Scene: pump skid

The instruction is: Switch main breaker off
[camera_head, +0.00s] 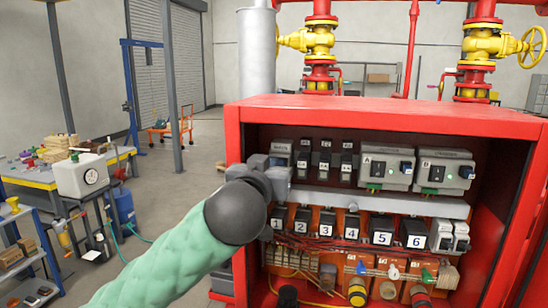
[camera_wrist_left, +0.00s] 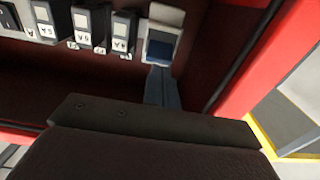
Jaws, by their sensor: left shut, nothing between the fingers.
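The open red cabinet (camera_head: 330,113) holds an upper row of breakers. The leftmost grey unit (camera_head: 281,146), likely the main breaker, is partly covered by my gripper in the head view. In the left wrist view a light grey unit with a dark blue recessed face (camera_wrist_left: 162,46) stands at the end of the row. My left gripper (camera_head: 272,162) is shut and empty, in front of that end of the row. In the left wrist view its fingertips (camera_wrist_left: 161,78) reach the unit's edge; I cannot tell whether they touch. The switch position is unclear. My right gripper is out of view.
Three smaller breakers (camera_head: 324,163) and two larger grey units (camera_head: 387,167) stand to the right. A grey rail (camera_head: 400,203) runs below, above a row of numbered black blocks (camera_head: 382,230) and wiring. The cabinet's red left wall (camera_head: 234,135) is close to my left arm.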

